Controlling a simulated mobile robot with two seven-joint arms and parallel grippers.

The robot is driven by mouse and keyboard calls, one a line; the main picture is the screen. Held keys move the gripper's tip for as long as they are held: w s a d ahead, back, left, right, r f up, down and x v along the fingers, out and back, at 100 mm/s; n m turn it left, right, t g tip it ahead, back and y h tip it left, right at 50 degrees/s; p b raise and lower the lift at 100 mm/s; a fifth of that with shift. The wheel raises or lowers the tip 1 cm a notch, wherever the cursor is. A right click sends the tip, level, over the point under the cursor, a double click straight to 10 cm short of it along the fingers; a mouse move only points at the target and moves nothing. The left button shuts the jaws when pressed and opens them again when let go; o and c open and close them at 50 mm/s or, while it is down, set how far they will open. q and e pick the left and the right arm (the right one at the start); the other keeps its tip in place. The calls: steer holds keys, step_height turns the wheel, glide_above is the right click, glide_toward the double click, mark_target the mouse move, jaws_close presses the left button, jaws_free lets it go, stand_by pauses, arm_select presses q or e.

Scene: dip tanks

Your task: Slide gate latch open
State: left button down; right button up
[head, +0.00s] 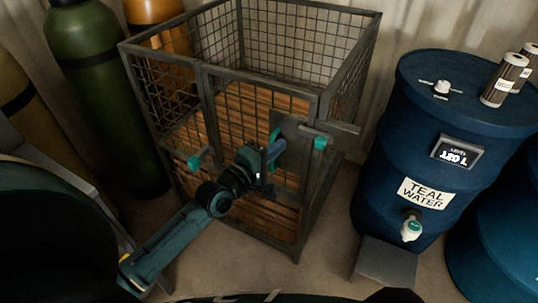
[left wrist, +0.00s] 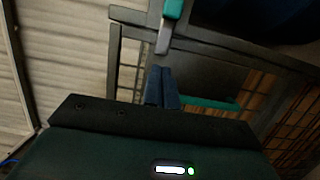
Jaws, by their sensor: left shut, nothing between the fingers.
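The wire-mesh cage (head: 208,112) has a gate in its front. A grey latch bar (head: 340,133) with a teal knob (head: 320,143) sits across the gate's right post. In the left wrist view the teal knob (left wrist: 173,9) is at the top, beyond the fingertips. A dark plate (left wrist: 212,76) lies behind the fingers, with a teal bar (left wrist: 210,103) beside them. My left gripper (head: 274,150) is shut and empty in front of the plate, left of the knob and apart from it. It also shows in the left wrist view (left wrist: 161,72). My right gripper is not in view.
A teal block (head: 194,162) projects from the gate's left side. A blue drum (head: 388,150) labelled TEAL WATER stands right of the cage, with a grey step (head: 386,262) before it. Gas cylinders (head: 105,90) stand at the left. Some floor before the cage is clear.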

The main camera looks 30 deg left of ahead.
mark_target(314, 136)
arm_select(q)
steer(key=w+d, duration=0.4)
steer(key=shift+w+d+p, duration=0.1)
steer(key=shift+d+p, duration=0.1)
steer(key=shift+p, duration=0.1)
steer(key=shift+d, duration=0.45)
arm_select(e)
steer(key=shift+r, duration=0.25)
arm_select(q)
steer(key=shift+d, duration=0.1)
